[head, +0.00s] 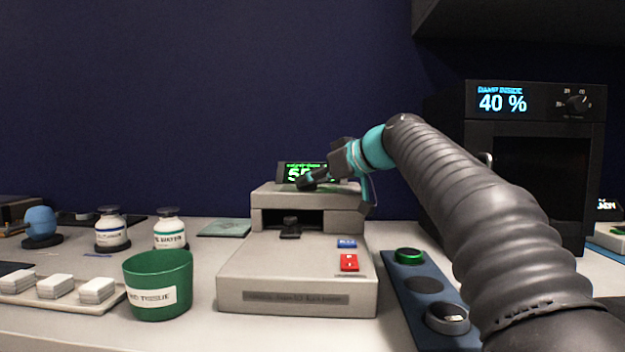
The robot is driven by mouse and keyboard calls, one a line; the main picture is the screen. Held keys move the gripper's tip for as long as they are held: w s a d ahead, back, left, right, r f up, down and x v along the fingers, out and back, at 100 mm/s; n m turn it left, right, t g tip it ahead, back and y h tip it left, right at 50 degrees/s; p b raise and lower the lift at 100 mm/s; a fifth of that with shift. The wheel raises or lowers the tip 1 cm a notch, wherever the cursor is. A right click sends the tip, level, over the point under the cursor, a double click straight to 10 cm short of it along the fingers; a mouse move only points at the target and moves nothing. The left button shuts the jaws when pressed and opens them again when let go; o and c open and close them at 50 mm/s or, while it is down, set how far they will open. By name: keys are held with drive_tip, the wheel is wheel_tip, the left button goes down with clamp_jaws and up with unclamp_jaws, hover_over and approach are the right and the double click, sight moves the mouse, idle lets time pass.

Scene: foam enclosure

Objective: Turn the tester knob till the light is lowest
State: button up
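A grey tester-like device (297,276) stands on the bench in the middle of the head view. Its small screen (295,172) shows green characters, partly hidden by my gripper. A dark knob-like part (290,228) sits in its front recess. A red button (349,263) and a blue button (347,244) are on its top. My gripper (336,195) is above the device's raised back, in front of the screen. Its fingers look spread apart, with nothing seen between them. I cannot tell whether it touches the device.
A blue strip (394,292) to the right carries a green-topped disc (409,256) and a dark round piece (447,317). A black cabinet (530,160) reads 40 %, with its own dial (578,103). A green cup (158,285), bottles (109,229) and white blocks (56,286) are left.

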drive_tip(key=shift+m+t+h, duration=0.3)
drive_tip(key=shift+m, duration=0.1)
drive_tip(key=shift+c, duration=0.2)
drive_tip(key=shift+s+a+m+t+h+b, duration=0.15)
drive_tip(key=shift+m+t+h+b, duration=0.2)
drive_tip(key=shift+m+t+h, duration=0.15)
drive_tip(key=shift+a+r+m+t+h+p, duration=0.15)
drive_tip(key=shift+m+t+h+p, duration=0.2)
drive_tip(key=shift+m+t+h, duration=0.5)
drive_tip(key=shift+m+t+h+p, duration=0.35)
drive_tip(key=shift+m+h+p, duration=0.25)
drive_tip(key=shift+m+h, duration=0.65)
drive_tip(key=shift+m+t+h, duration=0.3)
drive_tip(key=shift+m+h, duration=0.3)
drive_tip(key=shift+h, duration=0.2)
drive_tip(key=shift+m+h, duration=0.6)
drive_tip(key=o, duration=1.1)
drive_tip(key=shift+a, duration=0.1)
drive_tip(key=shift+o, duration=0.2)
